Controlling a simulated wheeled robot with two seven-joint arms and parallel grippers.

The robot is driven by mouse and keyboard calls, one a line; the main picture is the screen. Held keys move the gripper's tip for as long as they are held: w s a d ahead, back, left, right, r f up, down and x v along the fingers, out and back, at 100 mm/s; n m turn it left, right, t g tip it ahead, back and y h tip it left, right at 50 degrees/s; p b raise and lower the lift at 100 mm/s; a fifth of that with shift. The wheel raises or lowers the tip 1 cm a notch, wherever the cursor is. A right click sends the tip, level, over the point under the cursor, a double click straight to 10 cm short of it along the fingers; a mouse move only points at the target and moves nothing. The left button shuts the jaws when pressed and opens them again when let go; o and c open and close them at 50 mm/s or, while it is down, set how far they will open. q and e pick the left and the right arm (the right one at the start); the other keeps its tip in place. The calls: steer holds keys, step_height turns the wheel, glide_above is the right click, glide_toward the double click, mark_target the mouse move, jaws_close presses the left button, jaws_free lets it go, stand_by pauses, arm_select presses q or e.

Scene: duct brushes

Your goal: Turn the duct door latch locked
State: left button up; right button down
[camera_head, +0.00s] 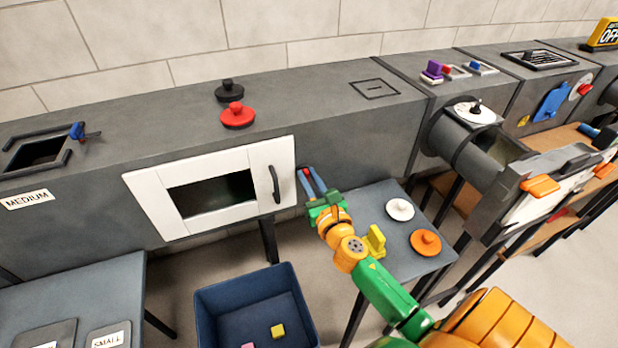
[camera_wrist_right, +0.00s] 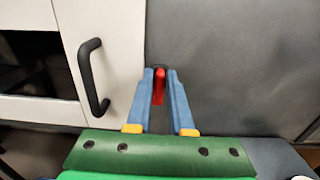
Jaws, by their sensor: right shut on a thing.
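The white duct door (camera_head: 148,191) with a dark window is closed flush on the front of the grey duct. Its black handle (camera_head: 274,184) also shows in the right wrist view (camera_wrist_right: 91,80). Just right of the door sits the red latch (camera_wrist_right: 159,86), which appears upright in the wrist view; only a small part shows in the head view (camera_head: 306,172). My right gripper (camera_head: 312,182) has its blue fingers on either side of the latch, shut on it. The latch's base is partly hidden by the fingers. My left gripper is not in view.
A grey side table (camera_head: 376,246) with a white knobbed disc (camera_head: 400,209), an orange one (camera_head: 426,242) and a yellow piece (camera_head: 375,240) stands below my right arm. A blue bin (camera_head: 216,318) is on the floor. Red (camera_head: 238,116) and black (camera_head: 229,92) knobbed discs lie on the duct.

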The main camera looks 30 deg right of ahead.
steer(key=shift+m, duration=0.3)
steer(key=m, duration=0.8)
steer(key=d+m, duration=0.1)
steer(key=m, duration=0.4)
steer(key=shift+s+f, duration=0.15)
steer(key=shift+f, duration=0.2)
steer(key=shift+f+m, duration=0.15)
steer(key=shift+m, duration=1.85)
steer(key=c, duration=0.9)
jaws_free()
